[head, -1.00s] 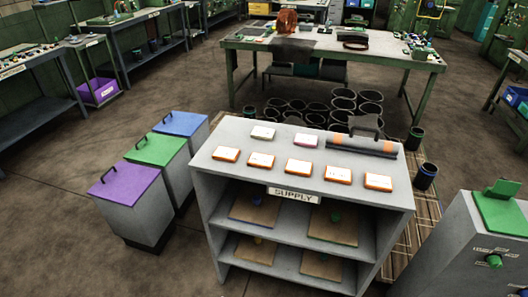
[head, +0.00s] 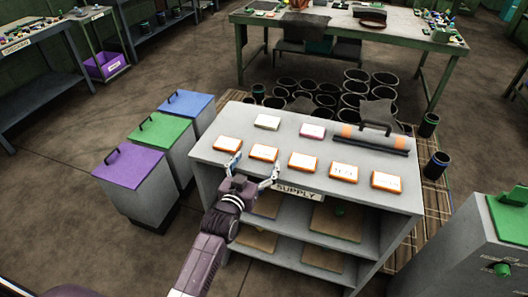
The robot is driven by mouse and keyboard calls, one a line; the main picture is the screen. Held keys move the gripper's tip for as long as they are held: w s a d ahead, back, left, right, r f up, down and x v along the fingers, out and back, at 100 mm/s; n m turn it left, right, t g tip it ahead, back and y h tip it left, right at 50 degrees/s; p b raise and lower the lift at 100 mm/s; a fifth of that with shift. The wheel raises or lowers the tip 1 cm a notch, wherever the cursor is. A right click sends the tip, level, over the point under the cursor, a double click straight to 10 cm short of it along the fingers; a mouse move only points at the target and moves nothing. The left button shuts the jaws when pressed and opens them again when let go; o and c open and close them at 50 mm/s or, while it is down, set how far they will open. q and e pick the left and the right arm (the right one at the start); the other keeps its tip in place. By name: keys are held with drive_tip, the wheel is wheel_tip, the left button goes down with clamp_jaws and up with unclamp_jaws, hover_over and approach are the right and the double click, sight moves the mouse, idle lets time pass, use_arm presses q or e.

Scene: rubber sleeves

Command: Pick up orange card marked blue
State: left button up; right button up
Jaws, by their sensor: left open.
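A row of several orange-edged cards with white faces lies along the front of the grey supply cabinet's top (head: 215,125). From left to right they include a far-left card (head: 227,145), a second card (head: 264,153), a middle card (head: 303,162), a fourth card (head: 343,172) and a far-right card (head: 386,181). Their markings are too small to read, so I cannot tell which says blue. My left gripper (head: 254,168) is open and empty at the cabinet's front edge. Its fingers are spread just in front of the second card. My right gripper is not in view.
Behind the row lie a pale green-edged card (head: 267,122), a pink-edged card (head: 312,131) and a grey roll with orange bands (head: 370,138). Lidded bins, purple (head: 127,166), green (head: 160,131) and blue (head: 187,104), stand left. A grey machine (head: 455,240) stands right.

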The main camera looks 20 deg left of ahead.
sight(263, 153)
use_arm(q)
drive_tip(key=shift+w+d+f+p, duration=0.1)
drive_tip(key=shift+w+f+p, duration=0.1)
drive_tip(key=shift+w, duration=0.55)
drive_tip(key=shift+w+d+f+p, duration=0.1)
drive_tip(key=shift+w+p, duration=0.05)
drive_tip(key=shift+w, duration=0.65)
drive_tip(key=shift+w+f+p, duration=0.1)
drive_tip(key=shift+w+p, duration=0.1)
drive_tip(key=shift+w, duration=0.55)
drive_tip(key=c, duration=1.2)
drive_tip(key=shift+c, duration=0.2)
drive_tip(key=shift+r, duration=0.15)
